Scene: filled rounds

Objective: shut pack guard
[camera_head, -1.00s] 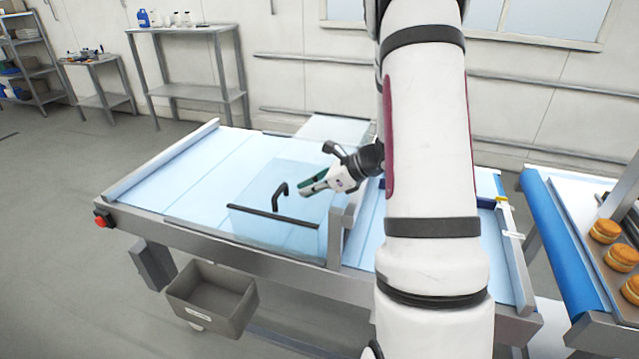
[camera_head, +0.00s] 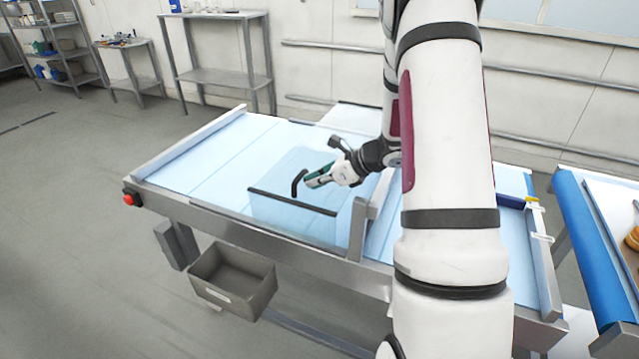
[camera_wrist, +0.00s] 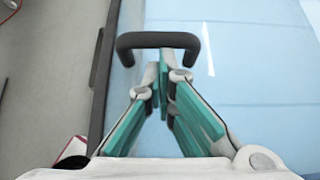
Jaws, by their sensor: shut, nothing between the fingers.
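The pack guard is a clear, bluish see-through cover (camera_head: 292,220) over the belt of the packing table, with a black bar (camera_head: 292,201) along its front edge. A black bent handle (camera_head: 299,180) stands up from it; in the wrist view the handle (camera_wrist: 158,40) spans across just beyond my fingertips. My gripper (camera_head: 307,183), with green finger pads, is right beside the handle on its right. Its fingers (camera_wrist: 163,72) are together and empty. I cannot tell whether they touch the handle. Whether the guard sits fully down is hard to tell through the clear material.
A metal post (camera_head: 357,228) stands right of the guard. A red button (camera_head: 131,197) is at the table's left corner. A grey bin (camera_head: 232,279) hangs below the front edge. A blue-edged conveyor (camera_head: 603,245) is at the right. The left belt is clear.

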